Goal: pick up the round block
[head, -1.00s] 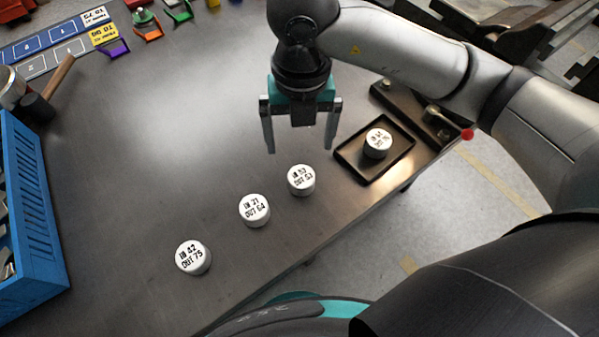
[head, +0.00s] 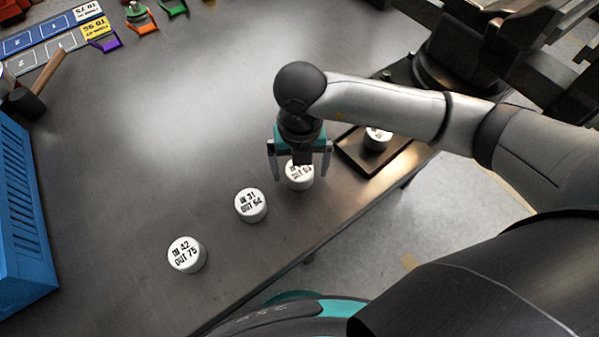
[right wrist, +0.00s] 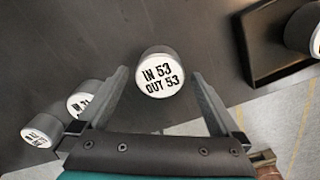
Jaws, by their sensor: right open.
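Several white-topped round blocks with grey sides stand on the metal table. The block marked IN 53 OUT 53 (head: 299,179) is partly hidden by my right gripper (head: 300,172). In the right wrist view this block (right wrist: 161,76) shows between the tips of the two spread fingers. My right gripper is open and empty, close over it; I cannot tell whether it touches. The IN 31 OUT 54 block (head: 251,205) and the IN 42 OUT 75 block (head: 187,255) stand to the lower left. Another block (head: 377,138) sits in a dark tray (head: 358,160). My left gripper is out of view.
A blue crate (head: 25,220) stands at the left edge, with a hammer (head: 38,88) beyond it. Coloured label boards (head: 45,42) and small coloured pieces (head: 140,17) lie at the back. The table's front edge runs near the blocks. The table's middle is clear.

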